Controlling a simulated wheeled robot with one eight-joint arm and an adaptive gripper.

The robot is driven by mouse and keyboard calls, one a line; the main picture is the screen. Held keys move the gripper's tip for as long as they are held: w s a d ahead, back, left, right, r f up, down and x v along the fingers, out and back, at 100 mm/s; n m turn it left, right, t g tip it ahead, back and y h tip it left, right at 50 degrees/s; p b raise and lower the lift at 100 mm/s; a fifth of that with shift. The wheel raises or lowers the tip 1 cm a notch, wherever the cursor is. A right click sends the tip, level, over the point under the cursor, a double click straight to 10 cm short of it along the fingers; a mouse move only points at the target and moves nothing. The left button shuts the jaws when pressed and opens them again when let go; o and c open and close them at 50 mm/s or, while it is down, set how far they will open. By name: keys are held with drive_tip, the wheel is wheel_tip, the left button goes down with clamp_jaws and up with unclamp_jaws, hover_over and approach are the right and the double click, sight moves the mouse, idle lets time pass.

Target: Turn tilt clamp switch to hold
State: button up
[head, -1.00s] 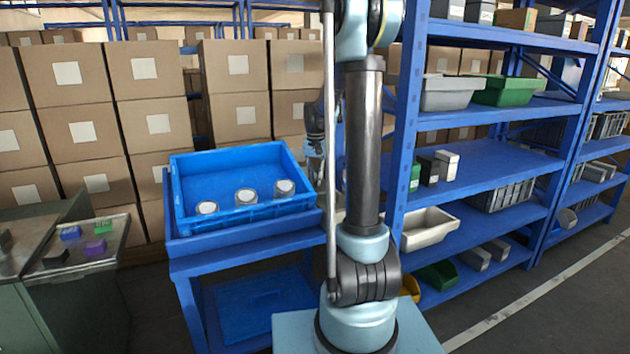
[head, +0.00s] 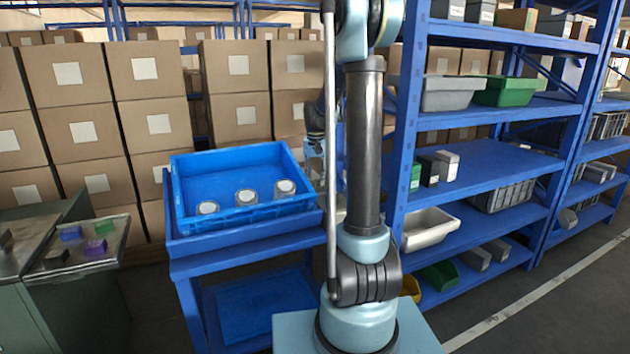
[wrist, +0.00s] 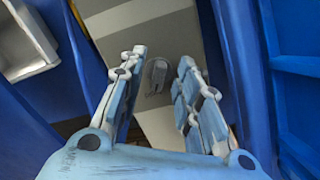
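My gripper (wrist: 163,62) is open in the wrist view, its two light-blue fingers apart with nothing held between them. Beyond the fingertips, a small grey raised fitting (wrist: 158,75) sits on a grey and cream surface. It may be the tilt clamp switch, but it is too small to tell, and so is its setting. It appears between the fingers in the picture; I cannot see any contact. In the head view my gripper (head: 315,150) is partly hidden behind my arm, near the blue tote's right end. No switch can be made out there.
A blue tote (head: 245,218) with several round, light-topped items stands on a blue cart at left. A blue shelf unit (head: 480,163) with bins is at right. In the wrist view, blue structures (wrist: 295,70) flank the gripper closely, and a light bin (wrist: 28,45) is at upper left.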

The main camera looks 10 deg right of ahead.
sight(316, 181)
wheel_tip(316, 181, up, 12)
drive_tip(key=shift+f, duration=0.2)
idle(0.4)
drive_tip(key=s+f+n+t, duration=0.1)
drive_tip(key=s+f, duration=0.1)
drive_tip(key=s, duration=0.9)
drive_tip(key=s+f+n, duration=0.1)
drive_tip(key=s+f, duration=0.1)
drive_tip(key=s, duration=0.8)
drive_tip(key=s+f+n+t, duration=0.1)
drive_tip(key=s+f, duration=1.1)
drive_tip(key=s, duration=0.3)
drive_tip(key=shift+d+f, duration=0.2)
drive_tip(key=shift+d, duration=0.25)
